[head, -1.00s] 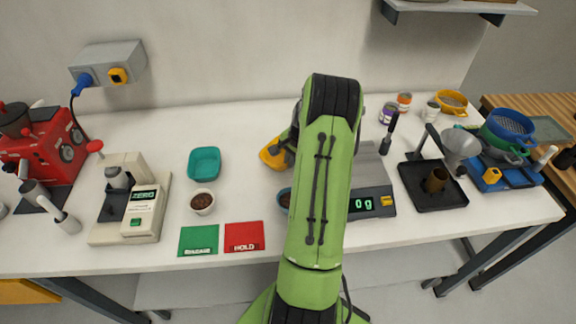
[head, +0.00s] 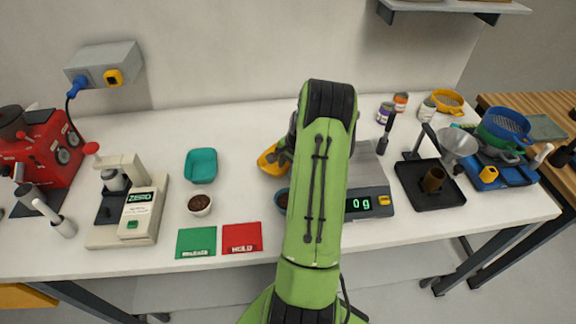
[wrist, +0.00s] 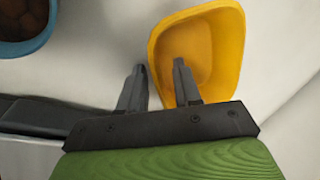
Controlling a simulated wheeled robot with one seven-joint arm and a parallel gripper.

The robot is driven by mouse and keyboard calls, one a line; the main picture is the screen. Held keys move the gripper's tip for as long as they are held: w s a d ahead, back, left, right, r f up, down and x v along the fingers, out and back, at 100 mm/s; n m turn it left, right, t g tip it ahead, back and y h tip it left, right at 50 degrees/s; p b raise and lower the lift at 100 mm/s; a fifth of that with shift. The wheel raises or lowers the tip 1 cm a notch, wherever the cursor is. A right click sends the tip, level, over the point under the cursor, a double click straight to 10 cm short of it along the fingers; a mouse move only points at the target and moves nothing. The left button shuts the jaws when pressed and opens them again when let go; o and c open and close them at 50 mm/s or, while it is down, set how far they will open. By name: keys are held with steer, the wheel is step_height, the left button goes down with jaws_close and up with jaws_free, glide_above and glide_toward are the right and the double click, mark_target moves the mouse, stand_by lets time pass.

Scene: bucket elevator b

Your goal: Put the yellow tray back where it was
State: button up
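The yellow tray (head: 268,160) sits on the white table behind my arm, which partly covers it in the head view. In the wrist view the yellow tray (wrist: 218,45) is seen from above and looks empty. My gripper (wrist: 160,72) is at its near left side. One finger is outside the tray and the other is over its inside, with the tray's left wall between them. The fingers stand apart and do not look pressed on the wall. Whether either one touches it is hard to tell. In the head view my arm hides most of the gripper.
A blue bowl of brown contents (wrist: 22,25) is left of the gripper. The scale (head: 370,203) reads 0 g, right of my arm. A teal tray (head: 201,165), a small cup (head: 200,204) and green (head: 196,242) and red (head: 242,237) mats lie left. Table behind the teal tray is clear.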

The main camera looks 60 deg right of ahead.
steer(key=v, duration=1.2)
steer(key=w+a+r+n, duration=0.2)
steer(key=a+r+n, duration=0.3)
steer(key=a, duration=0.5)
steer(key=w+a+r+n, duration=0.3)
steer(key=a+r, duration=0.4)
steer(key=a, duration=0.3)
steer(key=s+a+r+n+t, duration=0.1)
steer(key=s+a+n, duration=0.4)
steer(key=s+a, duration=0.2)
steer(key=s+a+r+n+t, duration=0.1)
steer(key=s+a+r+n, duration=0.1)
steer(key=s+a+n, duration=0.4)
steer(key=s+a+p, duration=0.1)
steer(key=a, duration=0.4)
steer(key=shift+s+a+r, duration=0.1)
steer(key=shift+a, duration=0.05)
